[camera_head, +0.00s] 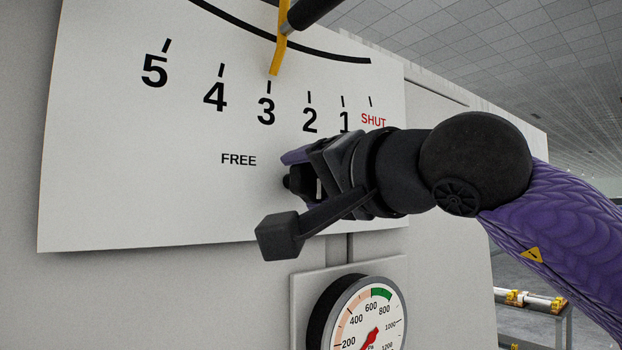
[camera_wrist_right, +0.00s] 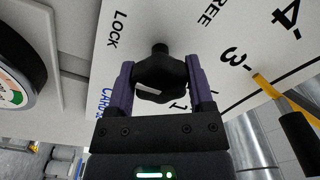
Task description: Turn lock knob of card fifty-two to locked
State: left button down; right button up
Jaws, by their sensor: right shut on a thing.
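The lock knob (camera_wrist_right: 160,76) is a black lobed knob on a short stem from the white panel (camera_wrist_right: 185,30). In the right wrist view it sits between the two purple fingers of my right gripper (camera_wrist_right: 160,88), which is shut on it. In the head view my right gripper (camera_head: 298,172) reaches in from the right against the panel and mostly hides the knob. FREE (camera_head: 238,159) is printed left of the gripper. LOCK (camera_wrist_right: 115,30) shows in the wrist view. I cannot tell which word the knob points to. My left gripper is not in view.
A yellow pointer (camera_head: 280,45) with a black handle (camera_head: 312,10) stands near 3 on the numbered scale above. A round pressure gauge (camera_head: 362,315) is mounted below the gripper. A table with yellow-and-white parts (camera_head: 530,300) stands at the lower right.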

jog(key=shift+f, duration=0.15)
jog(key=o, duration=1.2)
jog(key=shift+o, duration=0.2)
jog(key=b+v, duration=0.4)
jog(key=v, duration=0.6)
